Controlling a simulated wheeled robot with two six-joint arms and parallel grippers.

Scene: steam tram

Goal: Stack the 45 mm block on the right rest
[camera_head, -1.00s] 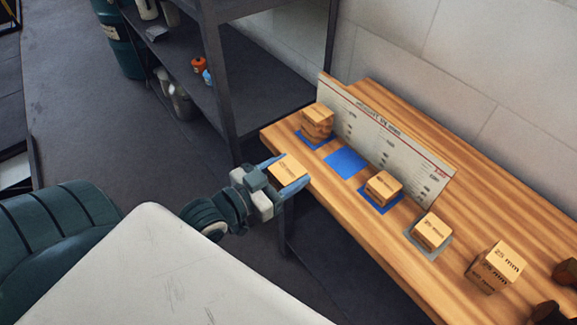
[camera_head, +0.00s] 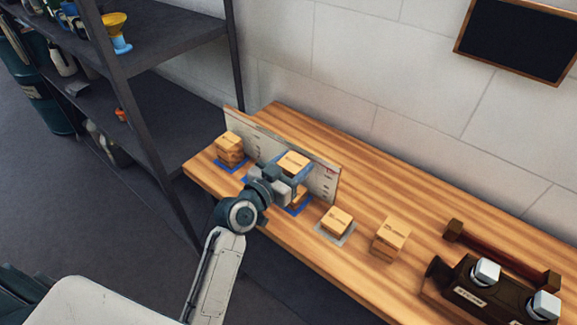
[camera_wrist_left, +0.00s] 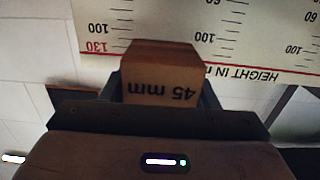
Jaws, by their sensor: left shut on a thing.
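My left gripper (camera_head: 292,168) is shut on the 45 mm block (camera_head: 293,160), a pale wooden cube. Its printed face shows upside down between the fingers in the left wrist view (camera_wrist_left: 160,82). The gripper holds it over the right blue rest (camera_head: 303,208). A wooden block (camera_head: 301,196) on that rest is mostly hidden by the gripper; I cannot tell whether the two blocks touch. My right gripper is not in view.
A height board (camera_head: 325,182) stands close behind the held block. Blocks are stacked on the left blue rest (camera_head: 219,164). A block (camera_head: 337,219) sits on a grey pad and a larger one (camera_head: 391,238) stands farther right. A dark rack (camera_head: 500,295) occupies the bench's right end.

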